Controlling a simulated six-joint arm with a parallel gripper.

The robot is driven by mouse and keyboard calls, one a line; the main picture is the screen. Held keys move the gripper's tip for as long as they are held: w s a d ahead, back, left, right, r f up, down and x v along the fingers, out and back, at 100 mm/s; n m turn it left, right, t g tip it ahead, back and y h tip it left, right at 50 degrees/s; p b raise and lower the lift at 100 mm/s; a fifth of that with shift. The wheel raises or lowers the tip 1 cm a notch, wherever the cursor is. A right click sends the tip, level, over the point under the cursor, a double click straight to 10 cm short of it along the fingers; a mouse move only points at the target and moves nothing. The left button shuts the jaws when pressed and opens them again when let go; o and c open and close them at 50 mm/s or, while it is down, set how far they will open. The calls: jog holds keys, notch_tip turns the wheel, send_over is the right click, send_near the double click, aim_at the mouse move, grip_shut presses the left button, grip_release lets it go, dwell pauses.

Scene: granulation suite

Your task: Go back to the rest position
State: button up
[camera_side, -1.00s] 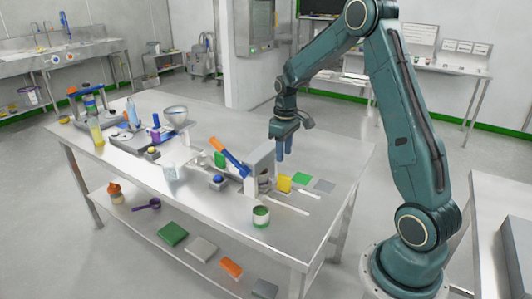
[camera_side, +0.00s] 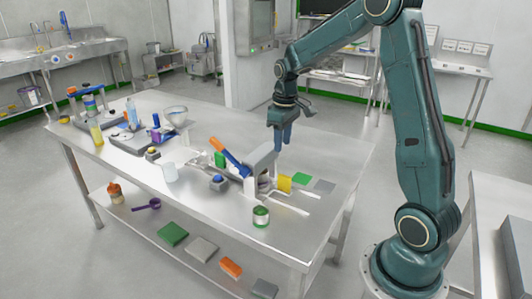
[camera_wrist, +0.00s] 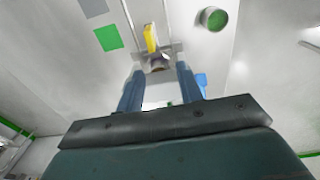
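My gripper (camera_side: 281,135) hangs over the steel table, fingers down, above and behind the grey press-like device (camera_side: 260,163) with the orange and blue lever (camera_side: 230,156). In the wrist view my gripper (camera_wrist: 160,88) shows two blue-grey fingers spread apart with nothing held between them. The grey device (camera_wrist: 155,58) and the yellow block (camera_wrist: 150,38) lie beyond the fingertips in that view. The fingers appear clear of the table and the device.
A lower shelf holds coloured blocks. Air above the table is free.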

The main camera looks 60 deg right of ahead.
jog(key=s+a+r+t, duration=0.3)
jog(key=s+a+r, duration=0.95)
jog(key=a, duration=0.25)
jog(key=s+a+t, duration=0.2)
jog(key=s+a, duration=0.2)
jog(key=s, duration=0.4)
jog(key=shift+s+f, duration=0.3)
jog(key=shift+s, duration=0.05)
